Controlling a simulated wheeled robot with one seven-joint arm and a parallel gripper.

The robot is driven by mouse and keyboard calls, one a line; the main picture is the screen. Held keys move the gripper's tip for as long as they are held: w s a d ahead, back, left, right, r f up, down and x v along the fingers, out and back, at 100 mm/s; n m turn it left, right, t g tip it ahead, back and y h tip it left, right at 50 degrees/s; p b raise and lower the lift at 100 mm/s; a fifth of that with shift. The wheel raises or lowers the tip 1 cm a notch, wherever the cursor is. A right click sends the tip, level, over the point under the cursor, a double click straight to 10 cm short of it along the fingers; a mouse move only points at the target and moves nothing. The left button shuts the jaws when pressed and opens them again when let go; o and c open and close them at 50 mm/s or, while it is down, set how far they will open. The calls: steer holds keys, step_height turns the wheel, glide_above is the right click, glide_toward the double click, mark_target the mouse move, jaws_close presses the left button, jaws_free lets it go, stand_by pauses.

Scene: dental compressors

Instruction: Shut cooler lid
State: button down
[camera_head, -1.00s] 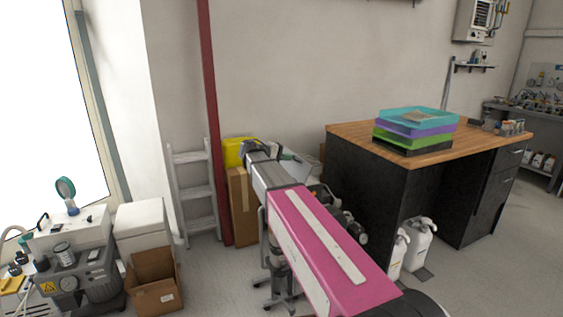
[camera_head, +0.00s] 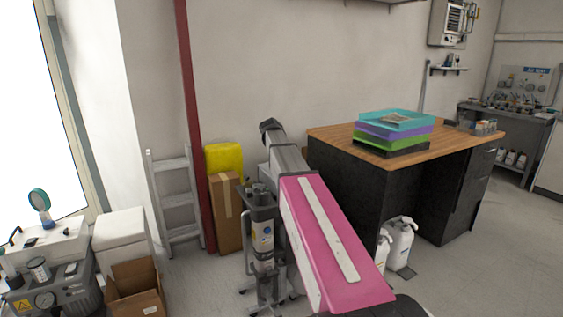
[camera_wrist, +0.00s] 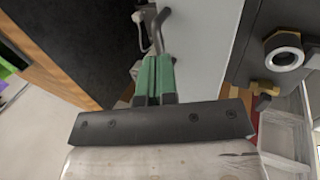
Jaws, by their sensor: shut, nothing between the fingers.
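A white box (camera_head: 120,235) stands on the floor at the left in the head view, behind an open cardboard box. No open lid is clearly visible in either view. My gripper (camera_wrist: 155,75) shows in the wrist view with its green fingers together and nothing between them. In the head view my arm reaches up the middle, well to the right of the white box, and the fingers are hidden.
An open cardboard box (camera_head: 135,288) stands in front of the white box, beside a compressor (camera_head: 50,295). A ladder (camera_head: 176,205), tall carton (camera_head: 226,215) and wheeled stand (camera_head: 262,240) lie between it and my arm. A wooden-topped desk (camera_head: 340,140) stands right.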

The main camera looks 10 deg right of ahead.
steer(key=shift+w+d+f, duration=0.2)
steer(key=shift+d+f, duration=0.6)
steer(key=shift+d, duration=0.05)
stand_by(0.3)
